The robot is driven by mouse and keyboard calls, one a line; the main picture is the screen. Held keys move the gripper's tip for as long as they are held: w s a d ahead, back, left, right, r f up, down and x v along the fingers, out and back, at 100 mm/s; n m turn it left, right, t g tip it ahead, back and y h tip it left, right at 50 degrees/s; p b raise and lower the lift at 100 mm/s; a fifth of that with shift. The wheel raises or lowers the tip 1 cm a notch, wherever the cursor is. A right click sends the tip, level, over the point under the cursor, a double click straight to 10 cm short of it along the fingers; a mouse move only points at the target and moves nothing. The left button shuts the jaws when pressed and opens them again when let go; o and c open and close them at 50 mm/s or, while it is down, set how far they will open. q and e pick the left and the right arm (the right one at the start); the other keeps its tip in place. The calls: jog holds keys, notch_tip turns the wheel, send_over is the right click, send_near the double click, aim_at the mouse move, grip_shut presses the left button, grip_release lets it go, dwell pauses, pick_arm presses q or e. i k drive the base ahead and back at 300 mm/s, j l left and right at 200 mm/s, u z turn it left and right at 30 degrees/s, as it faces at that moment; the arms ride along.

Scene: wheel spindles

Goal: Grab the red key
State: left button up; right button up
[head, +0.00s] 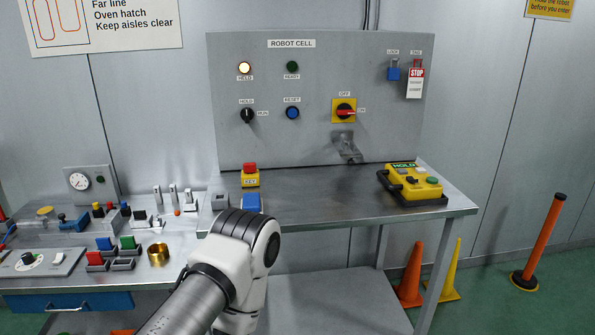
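A red piece (250,168), which looks like the red key, sits on top of a small yellow block (251,182) with a label that seems to read KEY. The block stands on the left part of the steel bench (330,185), in front of the grey panel. One of my arms, apparently the left, comes in from the bottom left, and its white joint is in front of the bench's left front edge, below the block. The red piece is unobstructed.
A yellow control box (412,182) stands at the bench's right. The grey panel (320,140) carries knobs and a lock. A cluttered side table (60,285) is left. The bench's middle is clear.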

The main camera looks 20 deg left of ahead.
aim_at(248, 167)
jog(key=j+z, duration=0.1)
jog(key=j, duration=0.5)
jog(key=j+z, duration=0.15)
jog(key=j, duration=0.45)
jog(key=k+j+z, duration=0.1)
jog(key=j, duration=0.5)
